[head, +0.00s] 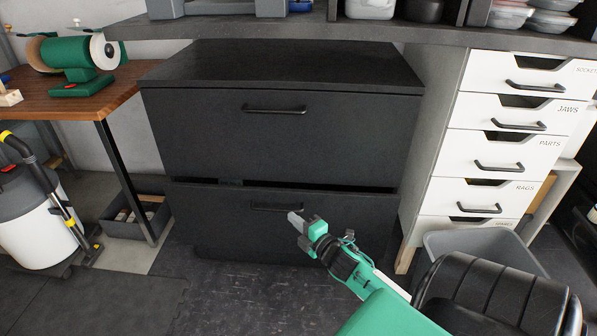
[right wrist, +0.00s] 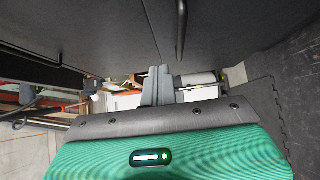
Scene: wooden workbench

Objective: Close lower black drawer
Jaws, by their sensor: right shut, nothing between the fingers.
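The black drawer cabinet (head: 280,65) stands in the middle of the head view. Its upper drawer (head: 280,140) looks shut. The lower black drawer (head: 330,222) is slightly open, with a dark gap along its top edge. Its bar handle (head: 272,207) faces me. My right gripper (head: 293,216) is shut and empty, in front of the lower drawer just right of and below the handle. I cannot tell whether it touches the drawer front. In the right wrist view the shut fingers (right wrist: 158,85) point at dark panels, with a black handle (right wrist: 181,30) near them. My left gripper is out of view.
White labelled drawers (head: 510,160) stand to the right, with a grey bin (head: 480,245) below. A black padded seat (head: 500,295) is at the lower right. A wooden table (head: 85,95) and a vacuum cleaner (head: 35,215) are on the left. The floor (head: 230,290) before the cabinet is clear.

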